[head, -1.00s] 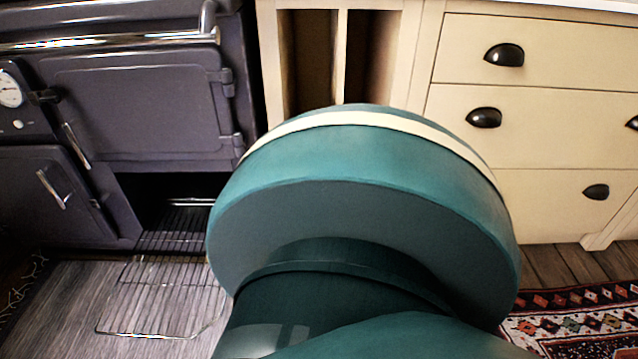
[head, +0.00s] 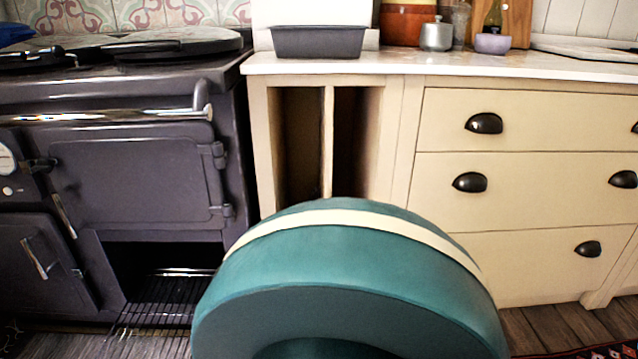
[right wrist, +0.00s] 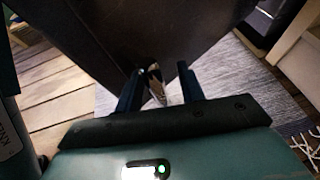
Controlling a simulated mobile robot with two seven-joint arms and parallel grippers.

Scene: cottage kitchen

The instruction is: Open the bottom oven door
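The dark grey range stands at the left of the head view. Its bottom oven opening (head: 165,258) is uncovered and dark, with a wire rack (head: 160,310) reaching out at the bottom. The bottom door is not visible in the head view; my teal arm covers the area right of the opening. In the right wrist view a large dark panel (right wrist: 150,35), apparently the bottom oven door, fills the top. My right gripper (right wrist: 160,85) has its two dark fingers apart, with a shiny metal handle (right wrist: 156,84) between them. My left gripper is in neither view.
The upper oven door (head: 135,178) and small left door (head: 40,262) are shut. Cream drawers (head: 525,180) stand right of the range, below a white counter (head: 400,64) with a grey loaf tin (head: 318,41). A grey rug (right wrist: 225,75) lies on the wooden floor.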

